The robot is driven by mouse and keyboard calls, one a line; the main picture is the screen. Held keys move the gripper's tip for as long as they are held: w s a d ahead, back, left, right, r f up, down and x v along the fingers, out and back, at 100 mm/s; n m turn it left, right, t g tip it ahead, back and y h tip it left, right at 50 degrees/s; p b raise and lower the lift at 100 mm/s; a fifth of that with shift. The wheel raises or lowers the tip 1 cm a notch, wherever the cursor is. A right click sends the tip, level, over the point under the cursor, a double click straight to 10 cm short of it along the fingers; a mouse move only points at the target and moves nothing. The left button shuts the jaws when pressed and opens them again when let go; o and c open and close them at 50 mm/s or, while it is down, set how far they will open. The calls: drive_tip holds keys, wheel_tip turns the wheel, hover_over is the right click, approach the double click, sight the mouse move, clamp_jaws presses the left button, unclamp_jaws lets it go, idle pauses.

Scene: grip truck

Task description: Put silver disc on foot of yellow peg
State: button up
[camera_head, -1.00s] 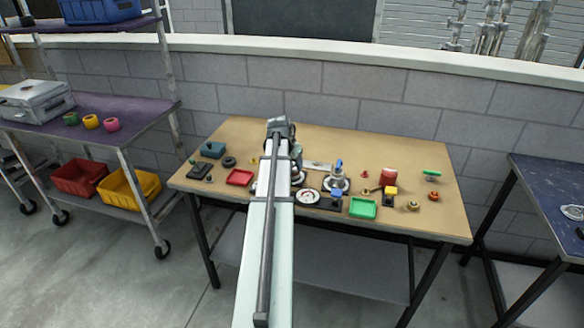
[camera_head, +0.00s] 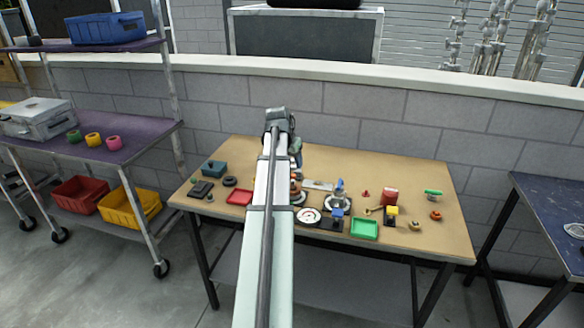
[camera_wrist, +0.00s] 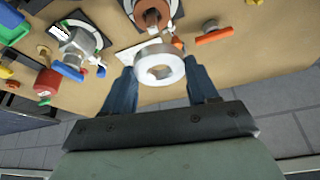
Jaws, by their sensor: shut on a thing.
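My gripper (camera_wrist: 160,74) is shut on the silver disc (camera_wrist: 145,72), a pale ring with a central hole, held between the two blue fingers in the wrist view. The disc appears above the table, close to an orange-brown upright part (camera_wrist: 152,14) on a white plate; whether they touch I cannot tell. In the head view my arm hides the fingers and the disc. I cannot pick out the yellow peg for certain. A small yellow block on a dark base (camera_head: 391,211) stands at the table's right in the head view.
The table (camera_head: 420,245) is crowded. A silver valve with a blue handle (camera_wrist: 78,45) and an orange handle (camera_wrist: 213,36) flank the gripper. A wall stands behind.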

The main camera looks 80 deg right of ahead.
drive_tip(key=w+d+f+n, duration=0.2)
drive_tip(key=w+d+f, duration=0.1)
drive_tip(key=w, duration=0.5)
drive_tip(key=w+d+f+n+t, duration=0.1)
drive_tip(key=w+d+f+n, duration=0.1)
drive_tip(key=w, duration=0.7)
drive_tip(key=shift+d+f+t, duration=0.3)
drive_tip(key=shift+d+f, duration=0.2)
drive_tip(key=shift+d, duration=0.05)
drive_tip(key=shift+w+f, duration=0.1)
drive_tip(key=shift+f, duration=0.05)
drive_tip(key=shift+f, duration=2.3)
drive_tip(key=shift+f, duration=1.45)
drive_tip(key=o, duration=1.4)
drive_tip(key=shift+r, duration=0.15)
